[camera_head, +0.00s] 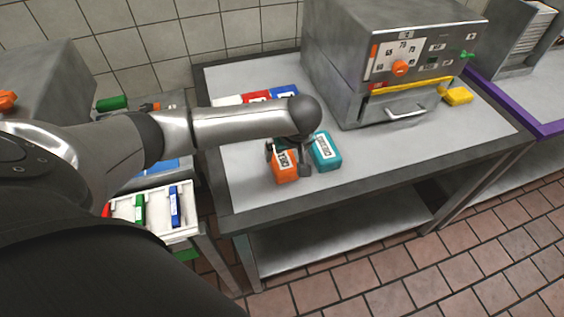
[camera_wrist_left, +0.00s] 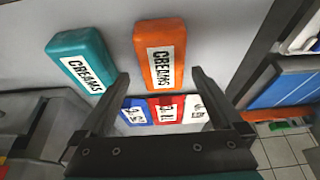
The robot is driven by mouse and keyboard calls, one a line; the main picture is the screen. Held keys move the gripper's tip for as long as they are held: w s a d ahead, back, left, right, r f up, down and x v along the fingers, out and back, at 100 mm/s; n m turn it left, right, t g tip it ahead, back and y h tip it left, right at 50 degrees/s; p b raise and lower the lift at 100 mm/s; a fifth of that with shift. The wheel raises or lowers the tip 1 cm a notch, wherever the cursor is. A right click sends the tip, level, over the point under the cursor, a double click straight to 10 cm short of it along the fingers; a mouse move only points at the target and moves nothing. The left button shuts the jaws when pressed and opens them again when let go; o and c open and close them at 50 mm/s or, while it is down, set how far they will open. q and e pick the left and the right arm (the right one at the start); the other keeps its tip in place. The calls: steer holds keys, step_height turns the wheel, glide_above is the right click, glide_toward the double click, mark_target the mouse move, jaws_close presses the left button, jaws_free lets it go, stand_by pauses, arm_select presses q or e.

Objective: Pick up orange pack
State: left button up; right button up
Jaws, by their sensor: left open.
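The orange pack (camera_head: 285,172), with a white label, lies on the grey table beside a teal pack (camera_head: 325,155). In the left wrist view the orange pack (camera_wrist_left: 160,32) reads "CREAMS" and lines up with the gap between the fingers. The exact height of the fingertips above the table is hard to tell. My right gripper is not in view.
Blue, red and white packs (camera_head: 256,96) lie at the table's back left, partly behind my left arm. A metal machine (camera_head: 385,60) with a drawer stands at the back right, a yellow pack (camera_head: 458,96) beside it. A white tray (camera_head: 155,222) holds coloured items at left.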

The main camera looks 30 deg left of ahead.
mark_target(283, 159)
arm_select(q)
steer(key=shift+s+b+x, duration=0.15)
steer(key=shift+b+x, duration=0.15)
steer(key=shift+x, duration=1.2)
steer(key=shift+s+b+x, duration=0.1)
steer(key=shift+b+x, duration=0.2)
steer(key=shift+x, duration=1.2)
steer(key=shift+d+f, duration=0.1)
steer(key=c, duration=1.2)
